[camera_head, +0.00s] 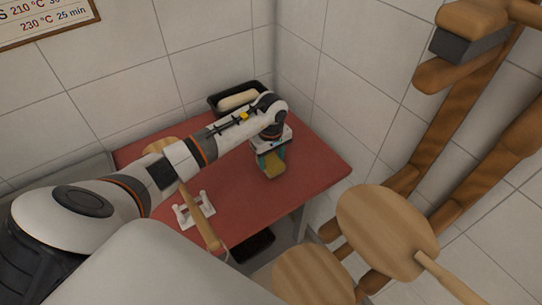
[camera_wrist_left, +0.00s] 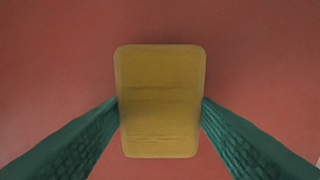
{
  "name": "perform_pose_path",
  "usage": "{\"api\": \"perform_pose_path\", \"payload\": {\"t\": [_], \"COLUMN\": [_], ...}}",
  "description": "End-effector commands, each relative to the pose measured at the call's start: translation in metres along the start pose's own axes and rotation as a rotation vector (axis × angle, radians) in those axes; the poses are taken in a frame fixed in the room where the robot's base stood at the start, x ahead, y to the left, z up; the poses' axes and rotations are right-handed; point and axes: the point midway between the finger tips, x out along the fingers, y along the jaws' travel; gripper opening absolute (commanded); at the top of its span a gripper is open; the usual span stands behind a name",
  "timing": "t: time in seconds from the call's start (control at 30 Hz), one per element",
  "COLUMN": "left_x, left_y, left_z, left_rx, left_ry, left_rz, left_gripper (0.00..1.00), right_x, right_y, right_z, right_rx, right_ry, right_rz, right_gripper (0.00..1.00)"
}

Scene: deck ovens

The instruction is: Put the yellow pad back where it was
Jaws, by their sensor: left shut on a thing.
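The yellow pad (camera_wrist_left: 160,105) fills the middle of the left wrist view, with a green finger against each of its sides. My left gripper (camera_wrist_left: 160,110) is shut on it. In the head view the yellow pad (camera_head: 272,164) shows below my left gripper (camera_head: 270,158), over the right part of the red table (camera_head: 325,172). I cannot tell whether the pad touches the table or is just above it. My right gripper is not in view.
A black tray (camera_head: 214,101) with a pale loaf (camera_head: 238,99) stands at the table's back corner by the wall. A wooden-handled tool (camera_head: 200,216) lies on a white holder (camera_head: 183,214). Round wooden peels (camera_head: 385,232) stand right of the table. The table's right end is clear.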

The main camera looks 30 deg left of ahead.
Motion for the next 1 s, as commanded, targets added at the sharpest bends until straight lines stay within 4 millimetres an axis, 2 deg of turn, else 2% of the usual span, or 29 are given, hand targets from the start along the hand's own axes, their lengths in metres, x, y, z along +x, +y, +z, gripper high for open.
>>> {"api": "perform_pose_path", "payload": {"t": [0.07,0.1,0.2,0.23,0.5,0.63,0.77,1.0], "left_x": [0.001,0.001,0.001,0.001,-0.001,-0.01,-0.032,-0.083], "left_y": [0.0,0.001,0.001,0.001,0.0,0.0,-0.001,-0.001], "left_z": [0.0,0.0,0.0,0.0,0.0,0.001,0.002,0.001], "left_rx": [0.0,0.0,0.0,0.0,0.0,0.0,0.001,0.0], "left_ry": [0.0,0.001,0.001,0.001,0.0,-0.003,-0.005,-0.003], "left_rz": [0.002,0.002,0.002,0.002,0.001,-0.001,-0.004,-0.002], "left_gripper": [0.32,0.57,0.73,0.75,0.75,0.75,0.75,0.75], "right_x": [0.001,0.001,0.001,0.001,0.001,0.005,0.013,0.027], "right_y": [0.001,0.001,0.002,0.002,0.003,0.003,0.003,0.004], "right_z": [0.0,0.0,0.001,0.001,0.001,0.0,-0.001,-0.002], "right_rx": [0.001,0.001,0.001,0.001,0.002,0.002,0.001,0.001], "right_ry": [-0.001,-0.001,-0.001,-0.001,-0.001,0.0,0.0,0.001], "right_rz": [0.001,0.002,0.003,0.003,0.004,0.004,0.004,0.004], "right_gripper": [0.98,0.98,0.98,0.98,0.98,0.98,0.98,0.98]}}
